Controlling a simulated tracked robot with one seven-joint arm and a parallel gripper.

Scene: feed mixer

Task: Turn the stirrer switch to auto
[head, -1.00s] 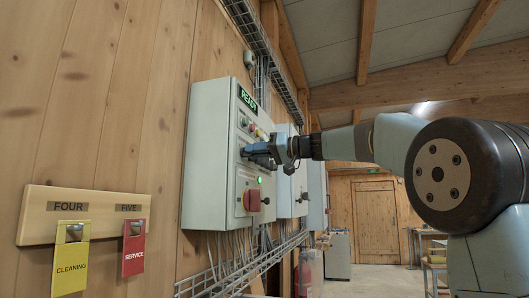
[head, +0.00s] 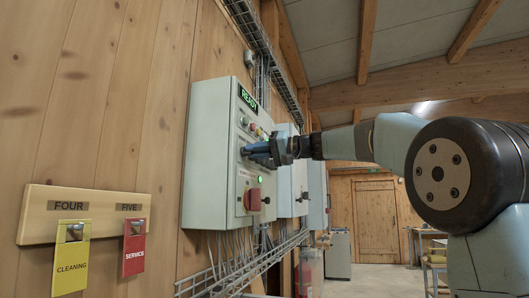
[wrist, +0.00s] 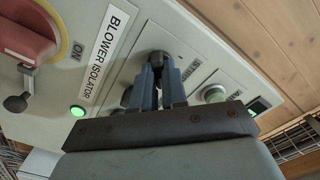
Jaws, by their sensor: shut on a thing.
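The control cabinet (head: 207,150) hangs on the wooden wall, with a lit READY sign (head: 247,98) at its top. My gripper (head: 250,150) is at the cabinet's front face. In the wrist view its blue fingers (wrist: 158,82) are closed around a black switch knob (wrist: 155,58), whose top shows between and beyond the tips. The plate lettering beside the knob is partly hidden and too small to read surely, so I cannot tell the switch position.
The red blower isolator handle (wrist: 26,36) and a green lamp (wrist: 78,111) are on the same face. A board (head: 38,210) holds yellow and red tags at the left. More cabinets (head: 285,170) stand beyond.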

